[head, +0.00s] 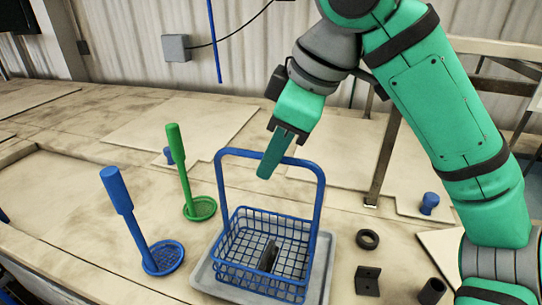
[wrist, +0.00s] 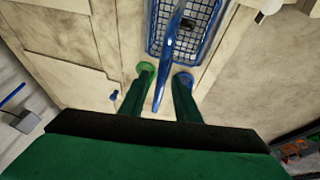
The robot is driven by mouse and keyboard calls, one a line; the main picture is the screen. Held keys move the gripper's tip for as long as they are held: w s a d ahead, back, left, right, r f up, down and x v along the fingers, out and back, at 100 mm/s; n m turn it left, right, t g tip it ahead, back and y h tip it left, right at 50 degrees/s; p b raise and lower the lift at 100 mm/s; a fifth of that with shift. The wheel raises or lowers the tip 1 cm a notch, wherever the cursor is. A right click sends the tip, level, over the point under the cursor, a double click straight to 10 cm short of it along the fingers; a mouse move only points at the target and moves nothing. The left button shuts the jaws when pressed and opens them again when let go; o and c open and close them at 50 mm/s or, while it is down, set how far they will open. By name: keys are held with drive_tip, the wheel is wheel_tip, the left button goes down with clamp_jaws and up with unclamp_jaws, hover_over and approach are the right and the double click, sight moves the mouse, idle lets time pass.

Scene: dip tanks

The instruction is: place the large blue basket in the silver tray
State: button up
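The large blue basket (head: 262,281) is a wire basket with a tall arched handle. It stands upright inside the silver tray (head: 205,272), whose rim shows around it; its underside is hidden. My gripper (head: 267,170) is at the top bar of the handle. In the wrist view the basket (wrist: 157,30) is at the top, and the handle runs down between the two spread fingers of my gripper (wrist: 164,76). The fingers are apart, with gaps beside the bar. A grey piece (head: 268,256) shows inside the basket.
A blue strainer (head: 121,200) and a green strainer (head: 178,155) stand to the left of the basket. A black ring (head: 368,239), a dark bracket (head: 368,281), a dark cylinder (head: 432,291) and a blue knob (head: 429,203) are to the right.

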drive_tip(key=v, duration=1.1)
